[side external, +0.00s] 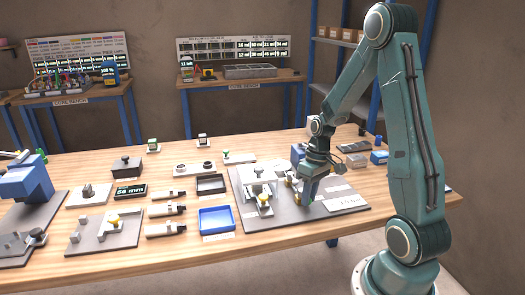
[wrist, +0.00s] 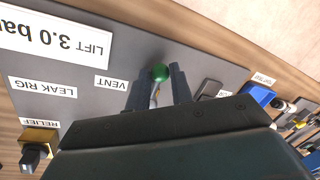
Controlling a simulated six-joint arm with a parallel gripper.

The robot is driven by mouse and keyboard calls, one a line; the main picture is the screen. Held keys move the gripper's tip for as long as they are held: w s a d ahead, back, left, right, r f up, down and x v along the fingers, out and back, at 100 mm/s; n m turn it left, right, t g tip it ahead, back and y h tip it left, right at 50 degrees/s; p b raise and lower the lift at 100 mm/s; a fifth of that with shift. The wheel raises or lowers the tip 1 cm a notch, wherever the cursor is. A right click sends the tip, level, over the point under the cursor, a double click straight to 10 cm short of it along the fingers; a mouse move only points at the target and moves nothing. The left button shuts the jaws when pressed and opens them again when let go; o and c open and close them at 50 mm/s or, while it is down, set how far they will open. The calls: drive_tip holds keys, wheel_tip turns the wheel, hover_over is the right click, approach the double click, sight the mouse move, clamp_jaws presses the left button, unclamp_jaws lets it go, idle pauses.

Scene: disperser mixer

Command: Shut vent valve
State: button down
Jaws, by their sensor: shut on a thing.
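The vent valve shows in the wrist view as a lever with a round green knob (wrist: 160,73), just right of the VENT label (wrist: 111,83) on a grey plate. My gripper (wrist: 160,84) has one finger on each side of the lever and is shut on it, with the green knob showing between the fingertips. In the side external view my gripper (side external: 304,202) points down at the grey plate (side external: 285,225) at the table's right. The valve itself is hidden there behind my fingers. My gripper's body hides the lever's lower part in the wrist view.
On the same plate are a LEAK RIG label (wrist: 43,87), a LIFT 3.0 bar label (wrist: 52,36) and a RELIEF fitting with a dark knob (wrist: 33,155). A fixture with a yellow knob (side external: 264,198) stands left of my gripper. A blue tray (side external: 217,220) lies further left.

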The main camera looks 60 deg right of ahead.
drive_tip(key=shift+w+a+m, duration=0.15)
drive_tip(key=shift+w+m, duration=0.05)
drive_tip(key=shift+m, duration=0.1)
drive_tip(key=m, duration=0.1)
drive_tip(key=w+a+m, duration=0.1)
drive_tip(key=m, duration=0.1)
drive_tip(key=shift+w+t, duration=0.1)
drive_tip(key=shift+t, duration=0.3)
drive_tip(key=m, duration=0.2)
drive_tip(key=w+m, duration=0.1)
drive_tip(key=m, duration=0.1)
drive_tip(key=shift+w+a+h, duration=0.2)
drive_tip(key=shift+h, duration=0.2)
drive_tip(key=w+m, duration=0.1)
drive_tip(key=m, duration=0.1)
drive_tip(key=w+m+t, duration=0.1)
drive_tip(key=m, duration=0.2)
drive_tip(key=shift+w+d+h, duration=0.1)
drive_tip(key=shift+h, duration=0.3)
drive_tip(key=shift+w+d+m+h, duration=0.2)
drive_tip(key=shift+w+m, duration=0.1)
drive_tip(key=shift+m, duration=0.6)
drive_tip(key=shift+w+d+m+h, duration=0.15)
drive_tip(key=shift+w+m+h, duration=0.1)
drive_tip(key=shift+m, duration=0.65)
drive_tip(key=shift+r, duration=0.1)
drive_tip(key=c, duration=1.3)
unclamp_jaws()
drive_tip(key=shift+d, duration=0.1)
drive_tip(key=shift+o, duration=0.2)
